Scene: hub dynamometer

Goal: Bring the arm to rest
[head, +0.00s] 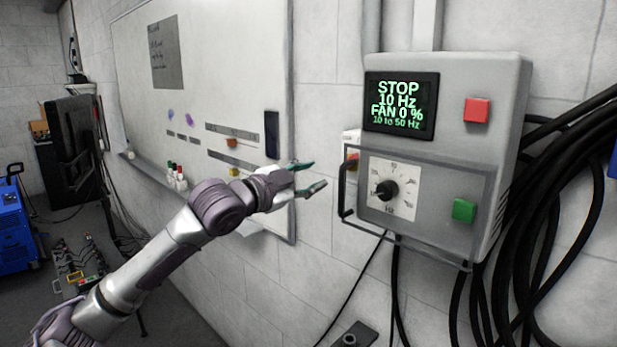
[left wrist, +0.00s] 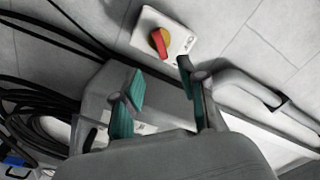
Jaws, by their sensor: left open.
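My left gripper (head: 318,177) is open and empty in the head view, in front of the wall between the whiteboard and the grey control box (head: 450,140). Its fingers point right and stay apart from the box. In the left wrist view the two teal-padded fingers (left wrist: 160,95) are spread with nothing between them. The box has a display (head: 401,104) reading STOP, 10 Hz, FAN 0 %. My right gripper is not in view.
A red and yellow switch (left wrist: 160,42) is on the wall beside the box. Thick black cables (head: 545,220) hang at the right. The whiteboard (head: 215,60) is behind my arm, with a marker tray (head: 160,178) below. A blue machine (head: 14,225) stands far left.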

